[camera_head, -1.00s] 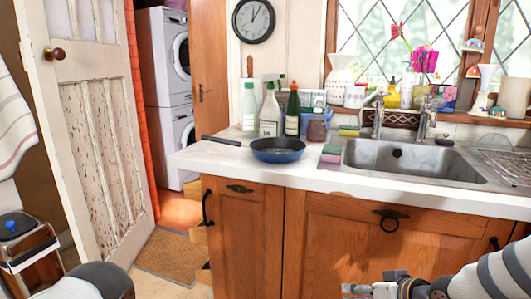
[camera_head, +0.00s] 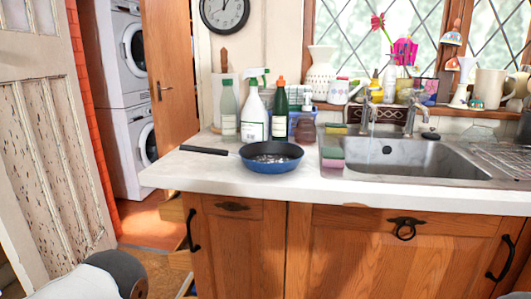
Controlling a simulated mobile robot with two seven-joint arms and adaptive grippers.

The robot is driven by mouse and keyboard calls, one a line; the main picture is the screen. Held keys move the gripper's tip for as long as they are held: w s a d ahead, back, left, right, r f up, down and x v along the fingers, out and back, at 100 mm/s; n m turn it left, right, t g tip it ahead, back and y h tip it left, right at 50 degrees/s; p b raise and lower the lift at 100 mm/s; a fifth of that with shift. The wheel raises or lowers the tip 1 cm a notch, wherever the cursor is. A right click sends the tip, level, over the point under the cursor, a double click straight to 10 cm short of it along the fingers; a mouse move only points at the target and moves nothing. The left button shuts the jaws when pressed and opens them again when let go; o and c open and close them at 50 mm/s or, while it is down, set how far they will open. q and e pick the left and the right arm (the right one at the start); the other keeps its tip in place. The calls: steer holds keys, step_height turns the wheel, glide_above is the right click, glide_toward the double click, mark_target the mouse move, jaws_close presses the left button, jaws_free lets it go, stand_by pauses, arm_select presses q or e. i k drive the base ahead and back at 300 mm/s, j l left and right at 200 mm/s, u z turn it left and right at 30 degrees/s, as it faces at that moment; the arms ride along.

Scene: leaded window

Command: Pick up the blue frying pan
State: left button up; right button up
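The blue frying pan (camera_head: 271,157) sits upright on the white countertop, near its front edge and left of the sink. It has a dark inside, and its black handle (camera_head: 205,150) points left toward the counter's left end. Nothing touches the pan. Part of my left arm shows at the lower left, well below and left of the pan, but its gripper is outside the view. My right gripper is also outside the view.
Several bottles (camera_head: 254,113) stand close behind the pan. Wooden cabinets (camera_head: 345,250) are below the counter (camera_head: 200,174). An open door (camera_head: 45,120) stands at the left.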

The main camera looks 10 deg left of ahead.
mark_target(268, 157)
steer(key=i+j+z, duration=0.2)
steer(key=j+z, duration=0.25)
steer(key=j, duration=0.5)
steer(key=j+z, duration=0.45)
steer(key=j, duration=0.45)
steer(key=j+z, duration=0.4)
steer(key=j, duration=0.6)
